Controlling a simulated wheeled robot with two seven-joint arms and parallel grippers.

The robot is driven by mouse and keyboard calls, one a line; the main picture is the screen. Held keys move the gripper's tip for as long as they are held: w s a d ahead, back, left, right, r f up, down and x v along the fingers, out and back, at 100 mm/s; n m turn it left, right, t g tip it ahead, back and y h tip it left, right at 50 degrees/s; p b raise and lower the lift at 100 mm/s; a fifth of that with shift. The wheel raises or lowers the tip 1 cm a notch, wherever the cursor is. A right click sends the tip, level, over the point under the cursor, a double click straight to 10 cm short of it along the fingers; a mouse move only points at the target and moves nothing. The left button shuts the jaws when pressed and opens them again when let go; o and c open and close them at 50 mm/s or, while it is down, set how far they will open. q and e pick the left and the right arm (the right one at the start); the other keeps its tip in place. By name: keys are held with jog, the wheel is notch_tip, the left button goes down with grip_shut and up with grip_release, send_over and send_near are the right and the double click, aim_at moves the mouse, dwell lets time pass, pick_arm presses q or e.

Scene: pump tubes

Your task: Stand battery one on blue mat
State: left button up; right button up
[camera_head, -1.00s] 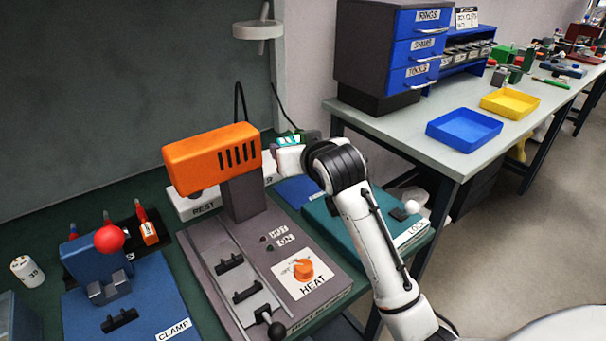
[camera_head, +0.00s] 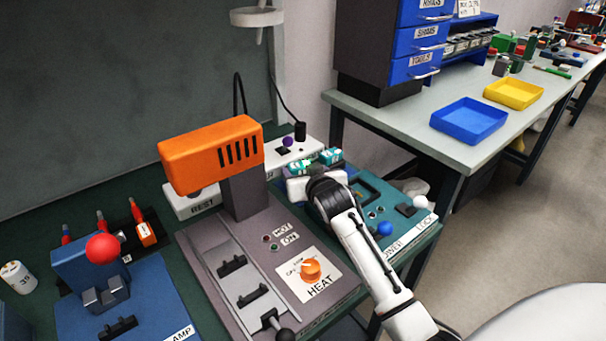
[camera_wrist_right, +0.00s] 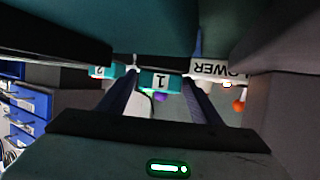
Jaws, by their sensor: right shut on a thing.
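My right gripper (camera_head: 304,174) is over the back of the bench, right of the orange heater head. It is shut on battery one (camera_wrist_right: 160,81), a teal block marked 1 between the fingers in the right wrist view. Battery one also shows in the head view (camera_head: 299,166), just past the gripper. Battery two (camera_wrist_right: 103,72), teal and marked 2, is beside it; in the head view (camera_head: 331,155) it is to the right. I cannot make out the blue mat now; the gripper and arm cover that area. My left gripper is not in view.
The orange heater (camera_head: 212,154) stands close left of my right arm. The teal power box (camera_head: 410,225) with a blue knob (camera_head: 384,229) is right of it. A blue clamp (camera_head: 92,272) is far left.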

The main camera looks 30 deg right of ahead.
jog(key=shift+f, duration=0.1)
jog(key=shift+f, duration=0.2)
jog(key=o, duration=1.3)
jog(key=shift+f, duration=0.1)
jog(key=shift+o, duration=0.2)
jog(key=v, duration=1.2)
jog(key=shift+p, duration=0.4)
